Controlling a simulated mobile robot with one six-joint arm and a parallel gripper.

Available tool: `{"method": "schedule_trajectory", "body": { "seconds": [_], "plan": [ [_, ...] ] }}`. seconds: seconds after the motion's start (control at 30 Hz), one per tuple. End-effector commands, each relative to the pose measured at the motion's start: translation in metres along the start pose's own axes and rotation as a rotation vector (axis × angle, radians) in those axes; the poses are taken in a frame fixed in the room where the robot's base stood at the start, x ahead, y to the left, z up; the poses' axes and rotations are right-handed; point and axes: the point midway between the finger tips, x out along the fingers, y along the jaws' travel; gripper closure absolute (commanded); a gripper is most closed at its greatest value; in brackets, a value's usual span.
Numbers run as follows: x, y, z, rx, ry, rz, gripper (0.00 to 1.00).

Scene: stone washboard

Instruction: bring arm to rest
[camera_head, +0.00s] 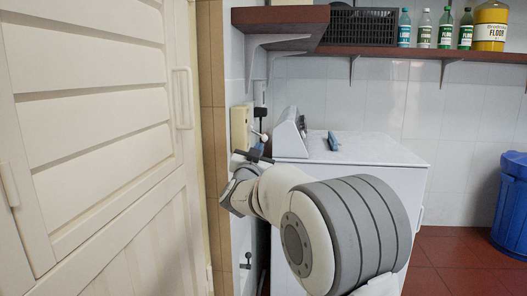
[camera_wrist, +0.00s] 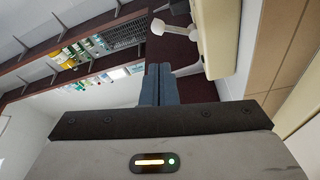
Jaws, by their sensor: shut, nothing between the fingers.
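My arm reaches forward in the head view, with my gripper (camera_head: 252,156) at its far end, in front of the wall to the left of the white washing machine (camera_head: 373,150). In the wrist view the two dark fingers of my gripper (camera_wrist: 158,84) are together with nothing between them. In the head view the fingers are small and partly hidden by the wrist.
A cream door (camera_head: 95,150) stands close on the left. A beige wall box (camera_head: 240,127) with a white knob (camera_wrist: 172,27) is near my gripper. A shelf (camera_head: 400,52) with bottles and a black crate (camera_head: 360,26) hangs above. A blue bin (camera_head: 511,205) stands right.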

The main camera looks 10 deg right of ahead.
Motion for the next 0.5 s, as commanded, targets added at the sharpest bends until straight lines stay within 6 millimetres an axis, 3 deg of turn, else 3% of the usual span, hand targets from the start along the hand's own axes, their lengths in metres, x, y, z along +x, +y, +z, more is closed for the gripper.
{"method": "schedule_trajectory", "body": {
  "seconds": [0.37, 0.5],
  "plan": [
    [-0.001, 0.002, -0.002, -0.001, -0.002, 0.001, 1.0],
    [-0.005, -0.002, -0.016, -0.006, -0.071, -0.049, 1.0]
  ]
}}
